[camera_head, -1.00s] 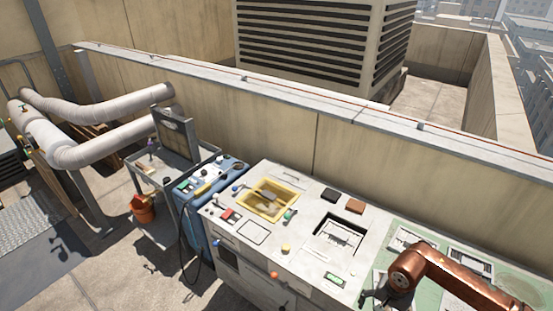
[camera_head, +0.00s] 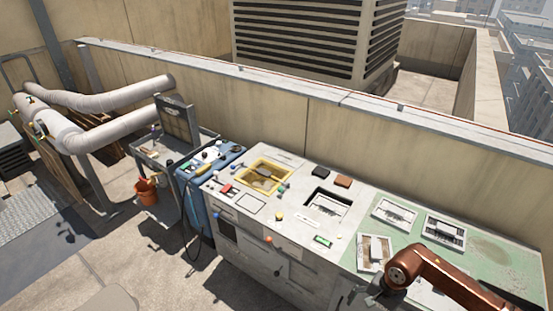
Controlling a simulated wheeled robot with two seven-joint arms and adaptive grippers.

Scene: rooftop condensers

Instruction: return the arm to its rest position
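My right arm, copper-coloured, comes in from the lower right of the head view. My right gripper (camera_head: 362,291) is dark and small, at the front edge of the workbench beside the green panel; whether its fingers are open or shut cannot be made out. It is by the near-left corner of the green panel (camera_head: 497,262). My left arm and gripper are not in view.
A grey workbench (camera_head: 290,222) holds a yellow tray (camera_head: 284,168), a recessed slot (camera_head: 328,203) and small coloured items. A blue cabinet (camera_head: 197,205), a cart (camera_head: 178,152) and an orange bucket (camera_head: 146,191) stand left. A low wall (camera_head: 290,115) runs behind. Floor in front is clear.

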